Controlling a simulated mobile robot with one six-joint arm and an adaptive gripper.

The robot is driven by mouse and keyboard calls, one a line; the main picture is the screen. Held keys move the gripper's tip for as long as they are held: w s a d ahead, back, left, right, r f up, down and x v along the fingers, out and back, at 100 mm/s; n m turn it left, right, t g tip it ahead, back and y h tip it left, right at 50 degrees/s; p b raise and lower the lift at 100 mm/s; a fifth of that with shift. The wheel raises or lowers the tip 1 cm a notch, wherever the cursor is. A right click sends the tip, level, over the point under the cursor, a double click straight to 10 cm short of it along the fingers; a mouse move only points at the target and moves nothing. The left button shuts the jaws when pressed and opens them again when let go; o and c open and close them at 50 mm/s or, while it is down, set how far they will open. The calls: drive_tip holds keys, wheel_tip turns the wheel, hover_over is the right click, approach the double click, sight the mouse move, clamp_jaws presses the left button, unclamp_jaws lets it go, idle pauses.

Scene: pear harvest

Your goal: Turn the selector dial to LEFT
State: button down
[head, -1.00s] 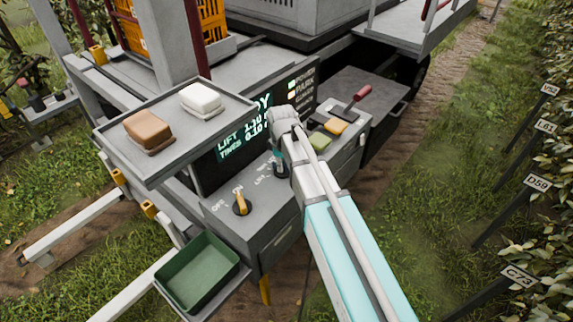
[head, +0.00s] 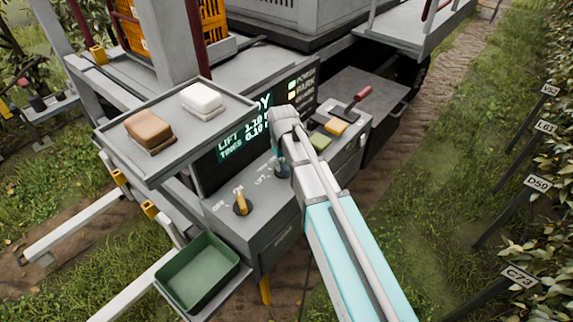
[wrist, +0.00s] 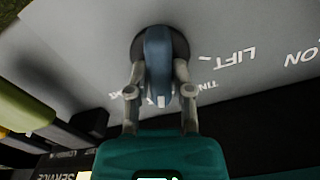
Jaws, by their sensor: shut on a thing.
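The selector dial is a blue-grey knob (wrist: 158,50) on a dark round base on the grey panel in the wrist view. Lettering beside it reads LIFT, with a partly hidden word starting TIN; both appear upside down. A pale mark shows at the near end of the knob. My gripper (wrist: 159,72) has one finger on each side of the knob and is shut on it. In the head view the dial (head: 282,170) is largely hidden behind my wrist and gripper.
A yellow switch (head: 241,204) marked OFF and ON stands left of the dial. A lit display (head: 240,138) stands behind. A tray (head: 180,160) with two blocks overhangs the left.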

drive_tip(key=shift+w+a, duration=0.15)
drive_tip(key=c, duration=0.5)
unclamp_jaws()
